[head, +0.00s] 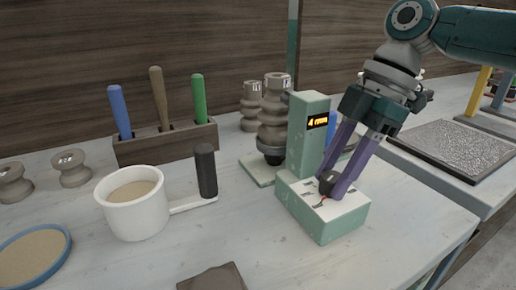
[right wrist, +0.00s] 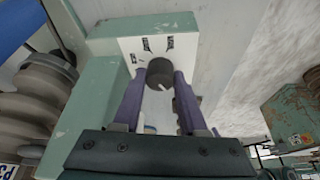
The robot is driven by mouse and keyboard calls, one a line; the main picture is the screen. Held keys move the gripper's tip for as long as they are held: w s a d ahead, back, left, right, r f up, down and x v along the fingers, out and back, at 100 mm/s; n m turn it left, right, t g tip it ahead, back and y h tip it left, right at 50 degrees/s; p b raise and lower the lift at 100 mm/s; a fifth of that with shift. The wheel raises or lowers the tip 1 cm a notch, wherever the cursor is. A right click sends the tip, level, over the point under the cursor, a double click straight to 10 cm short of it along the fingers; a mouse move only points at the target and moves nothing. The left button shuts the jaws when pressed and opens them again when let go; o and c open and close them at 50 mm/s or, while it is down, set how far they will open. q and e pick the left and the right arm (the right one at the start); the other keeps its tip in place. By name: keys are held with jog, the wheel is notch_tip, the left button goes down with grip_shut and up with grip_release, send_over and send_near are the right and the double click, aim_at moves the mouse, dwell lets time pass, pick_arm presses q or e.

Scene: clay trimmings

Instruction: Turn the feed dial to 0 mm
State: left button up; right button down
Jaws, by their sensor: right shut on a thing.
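The feed dial (head: 326,181) is a dark round knob on the white top face of a pale green machine base (head: 340,223). My right gripper (head: 335,188) reaches down from the upper right, its purple fingers on either side of the dial. In the right wrist view the gripper (right wrist: 161,82) is shut on the dial (right wrist: 158,70), which has a white pointer mark. Dark scale marks show on the plate beyond the dial; they are too small to read. The display (head: 318,121) on the green column reads 4 mm. My left gripper is out of view.
A white pot (head: 134,219) with a dark upright handle stands left of the machine. A wooden rack (head: 165,142) holds blue, brown and green handled tools. Grey turned clay pieces (head: 274,115) stand behind. A speckled tray (head: 455,146) lies at the right. The front table middle is mostly clear.

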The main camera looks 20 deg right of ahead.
jog(key=shift+c, duration=2.2)
grip_release()
jog(key=v, duration=1)
jog(key=shift+p, duration=0.35)
